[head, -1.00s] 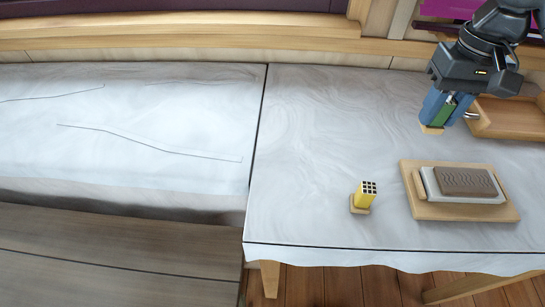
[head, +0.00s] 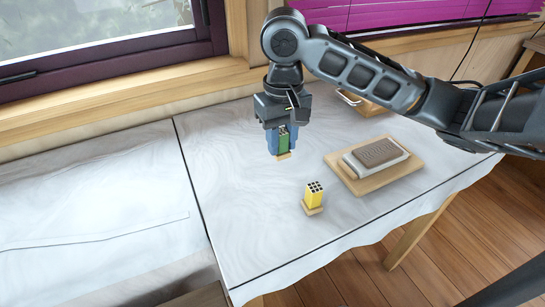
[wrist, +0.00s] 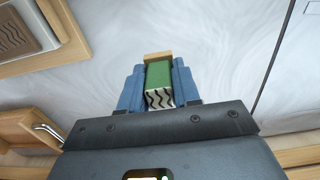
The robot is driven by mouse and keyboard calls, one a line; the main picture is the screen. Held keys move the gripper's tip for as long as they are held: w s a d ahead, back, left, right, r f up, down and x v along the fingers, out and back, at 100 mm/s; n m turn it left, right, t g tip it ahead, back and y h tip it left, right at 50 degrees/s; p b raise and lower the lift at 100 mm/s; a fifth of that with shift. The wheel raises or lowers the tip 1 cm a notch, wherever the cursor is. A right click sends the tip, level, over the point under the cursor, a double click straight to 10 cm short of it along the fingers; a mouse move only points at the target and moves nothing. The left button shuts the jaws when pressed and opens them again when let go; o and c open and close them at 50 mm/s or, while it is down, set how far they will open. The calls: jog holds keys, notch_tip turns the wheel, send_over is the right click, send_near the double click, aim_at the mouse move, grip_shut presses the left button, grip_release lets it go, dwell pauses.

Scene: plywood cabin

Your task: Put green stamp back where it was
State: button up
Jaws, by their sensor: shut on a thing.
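The green stamp (head: 284,140) is held between the blue fingers of my gripper (head: 276,145), above the white marbled table (head: 240,200). In the wrist view the green stamp (wrist: 158,77) shows a face with dark wavy lines and a wooden end piece; my gripper (wrist: 158,85) is shut on it. In the head view the wooden end points down, and I cannot tell how far it is above the table. A yellow stamp (head: 314,197) with a dark-dotted top stands on a wooden base, in front and to the right of my gripper.
A wooden board (head: 376,181) carries a white tray with a brown wavy-patterned block (head: 381,152). A wooden box with a metal handle (head: 365,103) is partly hidden behind my arm. The table's left part is clear up to a dark seam.

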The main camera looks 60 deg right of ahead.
jog(key=shift+w+a+f, duration=0.5)
jog(key=shift+a, duration=0.15)
jog(key=shift+f, duration=2.1)
jog(key=shift+f, duration=0.1)
jog(key=o, duration=0.9)
jog(key=shift+c, duration=0.2)
notch_tip(320, 180, up, 12)
jog(key=p, duration=0.1)
